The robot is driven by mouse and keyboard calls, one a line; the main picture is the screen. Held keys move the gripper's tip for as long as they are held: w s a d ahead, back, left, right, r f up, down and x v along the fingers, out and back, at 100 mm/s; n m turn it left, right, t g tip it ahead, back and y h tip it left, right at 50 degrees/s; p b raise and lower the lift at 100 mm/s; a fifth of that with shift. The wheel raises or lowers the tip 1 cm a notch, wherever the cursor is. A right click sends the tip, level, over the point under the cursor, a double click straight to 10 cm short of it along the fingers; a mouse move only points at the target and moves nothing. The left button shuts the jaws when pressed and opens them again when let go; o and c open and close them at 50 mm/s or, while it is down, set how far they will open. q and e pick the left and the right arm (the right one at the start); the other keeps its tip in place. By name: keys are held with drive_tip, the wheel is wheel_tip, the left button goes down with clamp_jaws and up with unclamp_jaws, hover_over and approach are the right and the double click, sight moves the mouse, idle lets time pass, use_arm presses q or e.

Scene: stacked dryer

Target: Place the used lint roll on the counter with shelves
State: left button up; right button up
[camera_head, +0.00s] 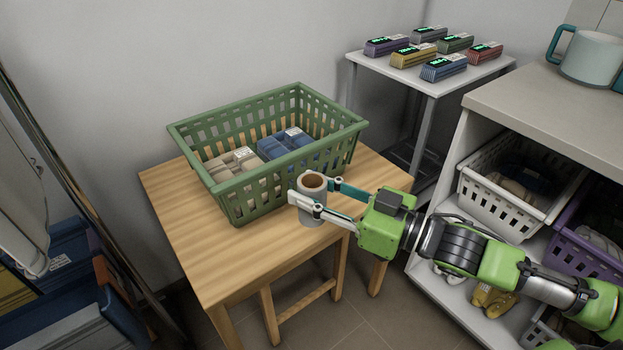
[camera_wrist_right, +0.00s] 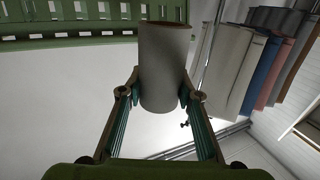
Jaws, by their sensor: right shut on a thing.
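The used lint roll (camera_head: 313,203) is a grey cylinder with a brown, hollow-looking top end. It stands roughly upright between the fingers of my right gripper (camera_head: 318,200), at the front right edge of the wooden table. My right gripper is shut on it; the wrist view also shows the roll (camera_wrist_right: 165,68) between both fingers. I cannot tell whether the roll touches the table. The counter with shelves (camera_head: 550,100) stands at the right, with a beige top. My left gripper is not in view.
A green basket (camera_head: 257,187) with folded cloths stands on the wooden table (camera_head: 205,262), close to the roll. A mug (camera_head: 592,57) stands on the counter top. White (camera_head: 500,210) and purple (camera_head: 580,254) baskets fill its shelf. A side table (camera_head: 432,80) holds several labelled bundles.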

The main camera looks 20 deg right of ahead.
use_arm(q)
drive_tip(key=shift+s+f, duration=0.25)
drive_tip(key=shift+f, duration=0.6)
use_arm(e)
drive_tip(key=shift+s+a+r, duration=0.2)
drive_tip(key=shift+s+r, duration=0.1)
drive_tip(key=shift+s, duration=0.35)
drive_tip(key=shift+s+a+r, duration=0.2)
drive_tip(key=shift+s+r, duration=0.1)
drive_tip(key=shift+s, duration=0.35)
